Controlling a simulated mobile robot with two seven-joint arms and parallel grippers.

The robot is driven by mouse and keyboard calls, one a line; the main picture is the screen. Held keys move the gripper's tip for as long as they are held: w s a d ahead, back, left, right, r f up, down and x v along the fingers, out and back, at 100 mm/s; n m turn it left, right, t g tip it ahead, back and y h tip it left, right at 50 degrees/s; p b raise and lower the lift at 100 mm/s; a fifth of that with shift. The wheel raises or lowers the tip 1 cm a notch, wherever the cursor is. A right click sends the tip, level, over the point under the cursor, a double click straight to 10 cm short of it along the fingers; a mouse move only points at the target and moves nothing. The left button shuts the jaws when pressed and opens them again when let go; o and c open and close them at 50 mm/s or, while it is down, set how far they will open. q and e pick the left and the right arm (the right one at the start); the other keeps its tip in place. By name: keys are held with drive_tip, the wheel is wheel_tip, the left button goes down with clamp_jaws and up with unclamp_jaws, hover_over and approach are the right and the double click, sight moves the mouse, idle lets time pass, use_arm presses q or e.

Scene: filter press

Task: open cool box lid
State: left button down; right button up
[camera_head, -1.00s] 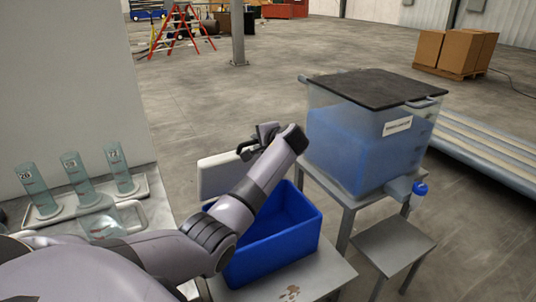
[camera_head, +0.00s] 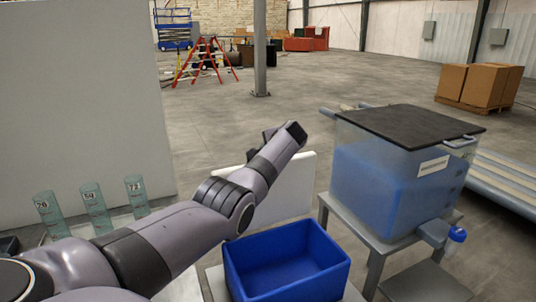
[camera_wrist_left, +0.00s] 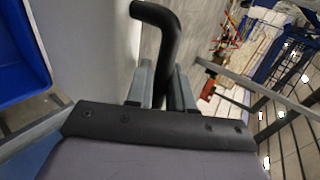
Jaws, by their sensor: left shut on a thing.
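The cool box (camera_head: 285,282) is an open-topped blue box on a low grey stand, its inside showing in the head view. Its white lid (camera_head: 295,190) stands steeply raised behind the box, partly hidden by my left arm. In the left wrist view the blue box (camera_wrist_left: 22,60) is at the left and the pale lid panel (camera_wrist_left: 85,45) is beside it. My left gripper (camera_wrist_left: 161,85) is shut on a black bent handle (camera_wrist_left: 158,20) next to the lid. In the head view the left gripper (camera_head: 270,134) is mostly hidden behind my own wrist. My right gripper is out of view.
A clear tank (camera_head: 385,190) of blue liquid with a dark cover (camera_head: 410,123) stands on a table close to the right. Several numbered glass cylinders (camera_head: 95,212) stand at the left before a pale wall (camera_head: 80,100). Open floor (camera_head: 230,115) lies beyond.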

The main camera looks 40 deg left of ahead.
use_arm(q)
drive_tip(key=shift+a, duration=0.2)
idle(0.3)
drive_tip(key=c, duration=1.2)
unclamp_jaws()
drive_tip(key=shift+o, duration=0.2)
drive_tip(key=shift+d, duration=0.1)
drive_tip(key=shift+p+v, duration=0.45)
drive_tip(key=shift+v, duration=3.05)
